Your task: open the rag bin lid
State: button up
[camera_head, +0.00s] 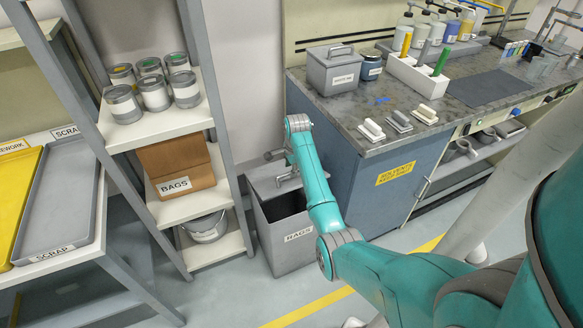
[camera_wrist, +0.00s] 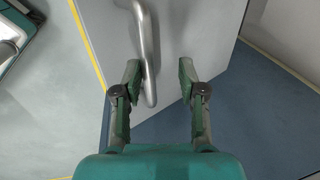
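The grey rag bin (camera_head: 287,247) stands on the floor between the shelf rack and the workbench, with a label on its front. Its grey lid (camera_head: 262,182) is tilted up at the back, and a dark opening shows below it. The lid also shows in the wrist view (camera_wrist: 200,35), with its metal bar handle (camera_wrist: 146,45). My gripper (camera_wrist: 160,82) is open, its two fingers apart. The handle's lower end lies between them, close beside the left finger; I cannot tell whether they touch. In the head view my arm partly hides the bin and the gripper.
The blue workbench cabinet (camera_head: 372,195) stands close right of the bin. The shelf rack (camera_head: 165,212) with cans, a brown box (camera_head: 178,165) and a pot is close on the left. Yellow floor lines (camera_head: 308,308) cross the clear floor in front.

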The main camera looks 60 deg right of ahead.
notch_tip(320, 180, up, 12)
jog(key=w+d, duration=0.1)
jog(key=w, duration=0.1)
jog(key=shift+w+d, duration=0.25)
dwell(1.3)
dwell(0.6)
